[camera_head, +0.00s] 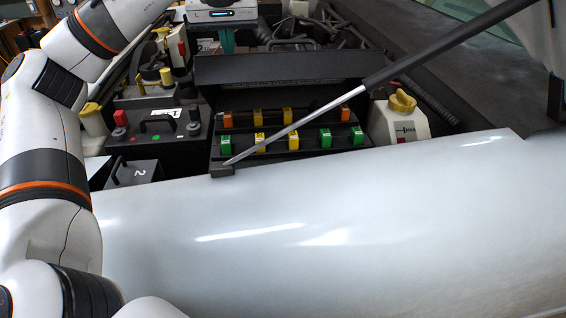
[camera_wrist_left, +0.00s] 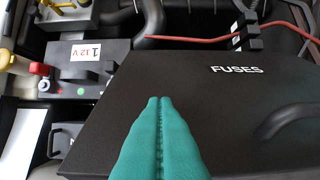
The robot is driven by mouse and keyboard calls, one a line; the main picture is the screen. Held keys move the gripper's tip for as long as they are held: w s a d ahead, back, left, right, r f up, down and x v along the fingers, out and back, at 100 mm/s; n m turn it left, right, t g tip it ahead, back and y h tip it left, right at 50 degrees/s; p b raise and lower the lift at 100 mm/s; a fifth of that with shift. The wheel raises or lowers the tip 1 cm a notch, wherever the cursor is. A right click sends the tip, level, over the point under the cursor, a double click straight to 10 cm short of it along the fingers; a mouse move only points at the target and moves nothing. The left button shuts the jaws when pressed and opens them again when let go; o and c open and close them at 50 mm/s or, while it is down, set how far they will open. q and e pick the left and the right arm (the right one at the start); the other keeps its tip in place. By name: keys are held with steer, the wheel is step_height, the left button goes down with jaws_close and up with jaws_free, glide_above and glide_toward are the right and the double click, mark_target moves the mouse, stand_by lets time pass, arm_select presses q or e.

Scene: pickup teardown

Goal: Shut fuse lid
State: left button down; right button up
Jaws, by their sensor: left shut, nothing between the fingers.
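The fuse lid (camera_head: 285,70) is a dark panel standing raised over the fuse box (camera_head: 215,150) in the head view. Orange, yellow and green fuses show uncovered below it. In the left wrist view the lid (camera_wrist_left: 215,100) shows its black outer face, marked FUSES, with a curved handle (camera_wrist_left: 290,120). My left gripper (camera_head: 228,48) has teal fingers and is at the far side of the lid, its tips partly hidden by it. In the wrist view the fingers (camera_wrist_left: 159,100) are together, empty, and overlap the lid's face; I cannot tell whether they touch. My right gripper is not in view.
A grey strut (camera_head: 330,105) runs diagonally in front of the fuse box. A 12 V battery (camera_head: 155,130) stands left, and a yellow-capped reservoir (camera_head: 400,118) right. The white fender (camera_head: 330,230) fills the foreground. Hoses lie behind the lid.

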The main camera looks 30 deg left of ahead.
mark_target(228, 62)
arm_select(q)
steer(key=shift+s+d+f, duration=0.15)
steer(key=shift+s+d, duration=0.3)
steer(key=shift+s, duration=0.1)
steer(key=shift+s+d, duration=0.25)
steer(key=shift+s+d+p, duration=0.35)
steer(key=shift+s+d, duration=0.35)
steer(key=shift+s, duration=0.2)
steer(key=shift+f, duration=0.1)
step_height(228, 62, up, 8)
steer(key=p, duration=0.9)
